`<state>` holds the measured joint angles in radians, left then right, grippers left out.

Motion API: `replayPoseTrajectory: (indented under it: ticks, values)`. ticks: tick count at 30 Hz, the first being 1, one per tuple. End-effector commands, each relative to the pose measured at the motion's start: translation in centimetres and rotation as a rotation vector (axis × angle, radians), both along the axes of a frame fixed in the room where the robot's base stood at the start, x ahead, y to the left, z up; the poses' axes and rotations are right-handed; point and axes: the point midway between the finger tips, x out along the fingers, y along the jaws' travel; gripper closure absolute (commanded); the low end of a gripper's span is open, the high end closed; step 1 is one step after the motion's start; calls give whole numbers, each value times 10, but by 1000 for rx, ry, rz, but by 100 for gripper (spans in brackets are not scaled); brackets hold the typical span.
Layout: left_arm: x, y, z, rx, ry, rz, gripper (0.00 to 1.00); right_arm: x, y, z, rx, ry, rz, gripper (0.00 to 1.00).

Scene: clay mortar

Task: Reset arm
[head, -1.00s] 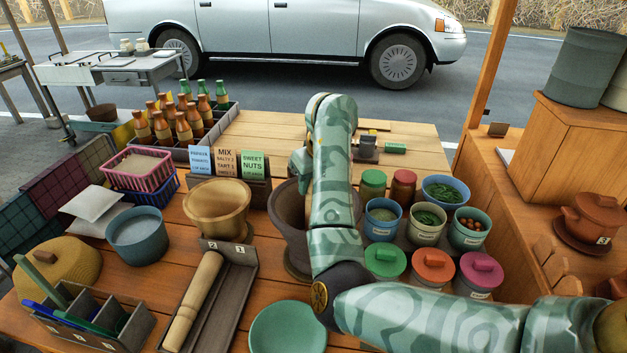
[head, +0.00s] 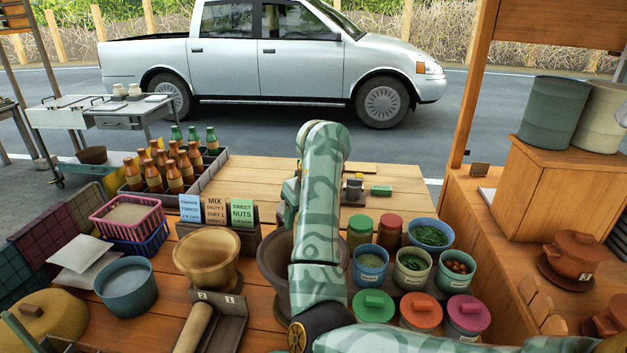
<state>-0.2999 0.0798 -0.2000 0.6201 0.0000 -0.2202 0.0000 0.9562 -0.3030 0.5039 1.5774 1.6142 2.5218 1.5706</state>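My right arm (head: 320,210) comes in from the lower right and rises, bent, over the middle of the table. Only a small part of its wrist end (head: 290,196) shows at the left of the upper link. The fingers of my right gripper are hidden behind the arm, so I cannot see whether they hold anything. A dark clay mortar (head: 272,265) stands behind and beside the arm, which hides much of it.
A tan bowl (head: 207,258) and a box with a pestle (head: 195,328) stand left of the arm. Several lidded jars (head: 374,306) and small bowls (head: 371,266) crowd its right side. Bottles (head: 174,172) stand at the back left. The table's back part (head: 265,175) is mostly clear.

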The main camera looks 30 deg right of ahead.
Motion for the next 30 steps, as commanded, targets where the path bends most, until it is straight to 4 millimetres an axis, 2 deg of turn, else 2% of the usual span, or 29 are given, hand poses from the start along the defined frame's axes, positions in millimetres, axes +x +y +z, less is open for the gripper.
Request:
replayPoseTrajectory:
  ticks: [1,3,9,13,20,22,26,30]
  values:
    - [3,0,14,0,-7,0,64,-5,1,24,3,-8,-1,37]
    - [5,0,23,0,-13,0,64,-11,1,41,4,-7,-1,37]
    - [9,0,41,0,-21,0,64,-24,0,77,3,-5,0,37]
    - [9,0,46,0,-23,0,64,-28,-1,88,1,-3,0,37]
    - [10,0,47,0,-23,0,64,-30,-1,91,0,0,0,37]
    - [11,0,54,0,-26,0,64,-31,-1,100,0,-3,0,37]
    - [16,0,87,0,-37,0,64,-33,-1,139,0,-16,0,37]
    - [21,0,140,0,-51,0,64,-36,-1,199,0,-29,0,37]
